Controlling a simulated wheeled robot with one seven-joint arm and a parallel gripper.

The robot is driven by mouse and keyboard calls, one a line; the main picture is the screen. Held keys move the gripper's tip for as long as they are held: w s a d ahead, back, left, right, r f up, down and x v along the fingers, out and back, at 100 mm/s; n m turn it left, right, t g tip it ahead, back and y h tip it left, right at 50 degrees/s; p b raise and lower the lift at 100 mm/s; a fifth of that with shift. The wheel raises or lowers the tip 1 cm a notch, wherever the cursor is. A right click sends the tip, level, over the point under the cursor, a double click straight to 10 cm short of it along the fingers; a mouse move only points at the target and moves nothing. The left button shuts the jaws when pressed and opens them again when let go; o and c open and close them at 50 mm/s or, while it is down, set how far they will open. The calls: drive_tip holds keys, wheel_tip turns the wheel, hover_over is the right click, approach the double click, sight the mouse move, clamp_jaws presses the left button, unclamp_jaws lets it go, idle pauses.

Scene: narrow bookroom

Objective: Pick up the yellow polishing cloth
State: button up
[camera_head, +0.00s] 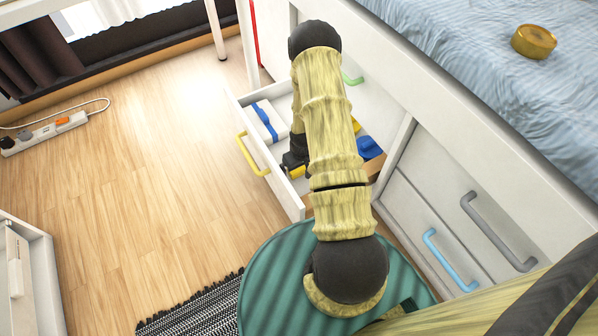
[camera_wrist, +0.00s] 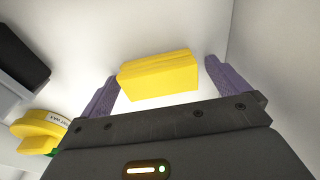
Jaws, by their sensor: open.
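The yellow polishing cloth (camera_wrist: 158,76) shows in the wrist view as a folded, block-like bundle on a white surface, near a white wall. My gripper (camera_wrist: 161,72) is open, with one purple finger to the left of the cloth and the other to its right. A gap shows between the cloth and the right finger; the left finger's tip is very near the cloth's left end. In the head view my gripper (camera_head: 296,158) is low in the open white drawer (camera_head: 288,196), mostly hidden by my arm. A yellow patch (camera_head: 297,173) shows beside it; I cannot tell whether it is the cloth.
The drawer has a yellow handle (camera_head: 252,153). It also holds a white box with a blue band (camera_head: 264,120) and a blue item (camera_head: 369,148). In the wrist view a round yellow item (camera_wrist: 40,124) and a black-and-grey item (camera_wrist: 22,55) lie left.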

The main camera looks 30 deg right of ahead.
idle(0.4)
drive_tip(key=c, duration=1.1)
drive_tip(key=shift+r, duration=0.15)
wheel_tip(320, 180, up, 10)
drive_tip(key=p, duration=0.6)
